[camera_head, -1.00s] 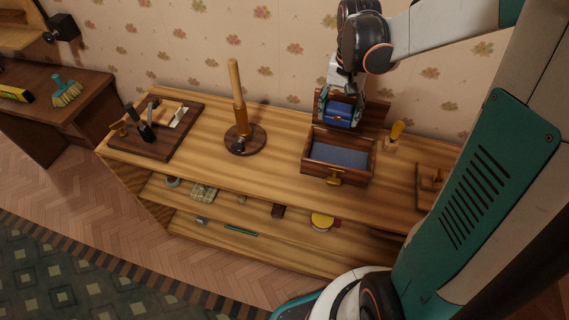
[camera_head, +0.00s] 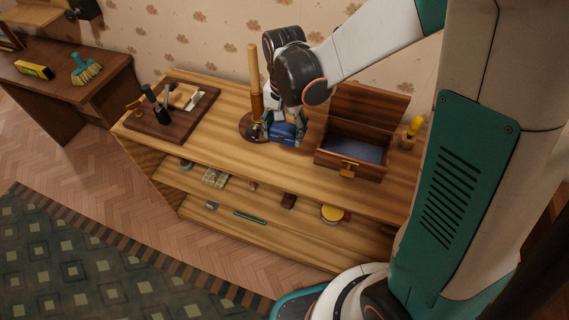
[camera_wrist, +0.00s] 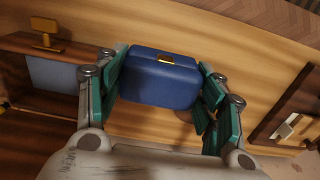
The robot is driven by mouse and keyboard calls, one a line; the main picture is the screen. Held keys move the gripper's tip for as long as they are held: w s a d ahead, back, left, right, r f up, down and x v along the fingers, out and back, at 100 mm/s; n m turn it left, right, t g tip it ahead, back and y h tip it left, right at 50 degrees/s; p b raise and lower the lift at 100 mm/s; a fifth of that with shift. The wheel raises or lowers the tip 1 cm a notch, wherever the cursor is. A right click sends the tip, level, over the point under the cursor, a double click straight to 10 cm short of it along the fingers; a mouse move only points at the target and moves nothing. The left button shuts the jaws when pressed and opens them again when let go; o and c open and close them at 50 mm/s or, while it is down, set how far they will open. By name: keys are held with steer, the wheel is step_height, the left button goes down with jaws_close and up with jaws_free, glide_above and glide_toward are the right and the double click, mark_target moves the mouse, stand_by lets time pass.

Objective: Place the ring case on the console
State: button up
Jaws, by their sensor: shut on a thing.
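The ring case is a small blue box with a gold clasp (camera_wrist: 160,82), held between the fingers of my gripper (camera_wrist: 160,90) in the wrist view. In the head view the blue ring case (camera_head: 283,134) is low over the console top, just left of the open wooden box. My gripper (camera_head: 285,125) is shut on it. Whether its underside touches the wood cannot be told. The console (camera_head: 225,107) is a light striped wooden unit with lower shelves.
An open wooden box (camera_head: 345,157) with blue lining stands right of the ring case. A wooden post on a round base (camera_head: 255,80) stands close on the left. A dark tray (camera_head: 195,120) with tools is farther left. Small items lie on the lower shelves.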

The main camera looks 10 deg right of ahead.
mark_target(284, 168)
step_height(284, 168, down, 14)
steer(key=b, duration=0.4)
steer(key=shift+f+b, duration=0.15)
steer(key=shift+b, duration=0.15)
steer(key=o, duration=1.1)
step_height(284, 168, up, 12)
steer(key=p, duration=0.4)
steer(key=shift+r, duration=0.2)
steer(key=shift+s+d+r+n+t, duration=1.2)
steer(key=shift+s+r, duration=1.25)
steer(key=shift+r, duration=0.35)
steer(key=shift+s+d+r+n+t, duration=1.15)
steer(key=shift+s+r, duration=1.25)
steer(key=shift+r, duration=0.4)
steer(key=shift+s+d+r+n+t, duration=1.2)
steer(key=shift+s+r, duration=1.25)
steer(key=shift+r, duration=0.35)
